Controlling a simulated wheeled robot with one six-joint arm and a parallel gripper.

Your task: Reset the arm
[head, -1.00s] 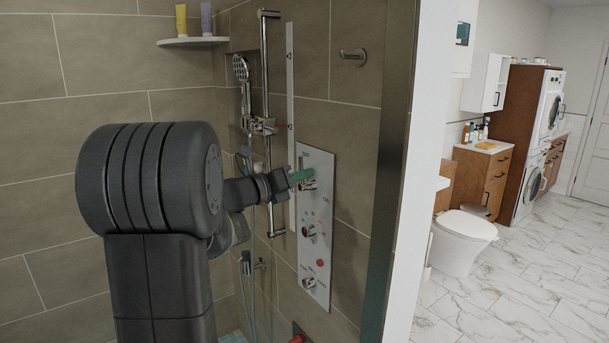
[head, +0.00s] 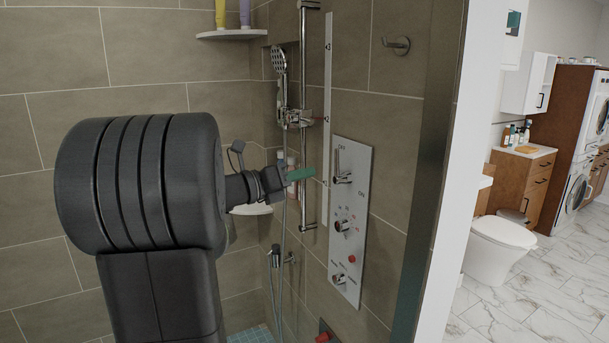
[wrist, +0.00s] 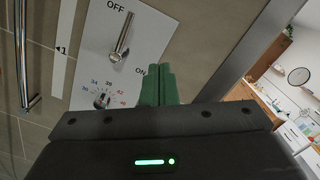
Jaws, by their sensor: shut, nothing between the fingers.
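My gripper (head: 302,174) has green fingers, shut with nothing between them. In the head view it points right, left of the shower control panel (head: 349,262) and apart from it as far as I can tell. In the wrist view the shut fingers (wrist: 160,84) stand in front of the lower right part of the white panel (wrist: 84,68). The panel has a lever (head: 342,166) at the top, which also shows in the wrist view (wrist: 121,38) between the words OFF and ON. A temperature knob (head: 342,225) sits below it.
A shower rail (head: 303,110) with a hand shower (head: 279,62) stands left of the panel. A corner shelf (head: 232,34) holds bottles above. The wall edge (head: 425,180) is at the right, with a toilet (head: 497,245) beyond. A red item (head: 324,337) is low under the panel.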

